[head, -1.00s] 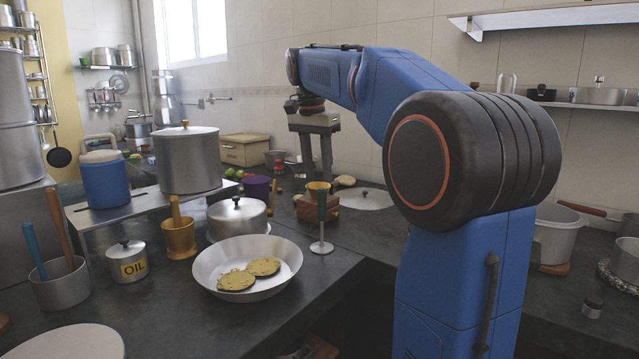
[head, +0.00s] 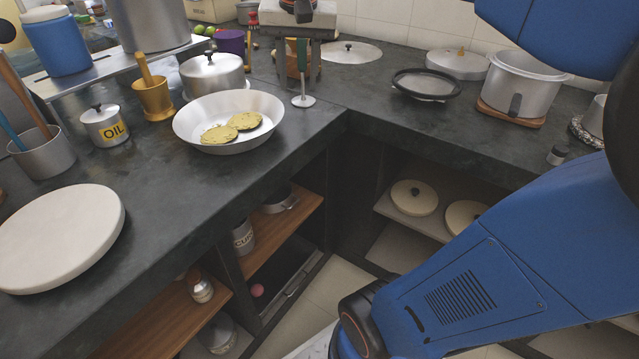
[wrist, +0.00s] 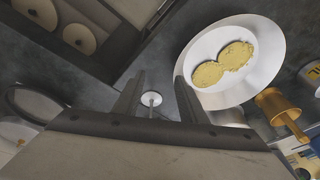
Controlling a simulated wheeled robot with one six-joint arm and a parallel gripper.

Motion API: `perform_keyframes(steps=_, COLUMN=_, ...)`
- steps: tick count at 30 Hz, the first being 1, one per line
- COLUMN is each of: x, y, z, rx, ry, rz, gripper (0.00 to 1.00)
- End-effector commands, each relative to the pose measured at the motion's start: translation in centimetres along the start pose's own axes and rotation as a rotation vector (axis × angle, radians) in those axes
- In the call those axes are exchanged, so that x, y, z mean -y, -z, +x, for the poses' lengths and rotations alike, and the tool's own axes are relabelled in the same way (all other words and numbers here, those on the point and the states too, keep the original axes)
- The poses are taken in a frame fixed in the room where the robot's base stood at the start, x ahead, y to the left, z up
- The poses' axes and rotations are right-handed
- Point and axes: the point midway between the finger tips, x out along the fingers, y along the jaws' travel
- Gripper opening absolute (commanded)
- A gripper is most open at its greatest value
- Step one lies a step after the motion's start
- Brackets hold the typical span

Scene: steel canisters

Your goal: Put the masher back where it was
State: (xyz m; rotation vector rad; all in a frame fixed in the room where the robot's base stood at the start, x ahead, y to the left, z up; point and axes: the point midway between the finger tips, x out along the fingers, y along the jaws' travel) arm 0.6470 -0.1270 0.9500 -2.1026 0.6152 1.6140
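The masher (head: 302,76) has a green handle, a thin stem and a pale round foot. It stands upright on the dark counter, right of the white pan, in the head view. In the wrist view its foot (wrist: 151,99) shows between the finger ends; its handle is hidden by my gripper's body. My gripper (head: 299,72) hangs over the counter at the top of the head view, around or just behind the masher's handle; I cannot tell which. Its two fingers (wrist: 156,92) are wide apart in the wrist view, with no grip visible.
The white pan (head: 185,134) holds two yellow flat pieces. A brass mortar with pestle (head: 154,96), a lidded pot (head: 203,75) and an oil tin (head: 104,126) stand to the left. A dark-rimmed sieve (head: 428,85) lies right. The counter's inner corner is close in front of the masher.

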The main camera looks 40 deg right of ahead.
Motion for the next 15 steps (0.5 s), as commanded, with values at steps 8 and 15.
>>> perform_keyframes(steps=8, x=-2.4, y=-10.1, z=5.8, rx=-0.061, ry=0.077, rz=-0.291, gripper=0.38)
perform_keyframes(steps=15, x=-4.5, y=-17.1, z=11.3, rx=-0.119, ry=0.126, rz=-0.507, gripper=0.38)
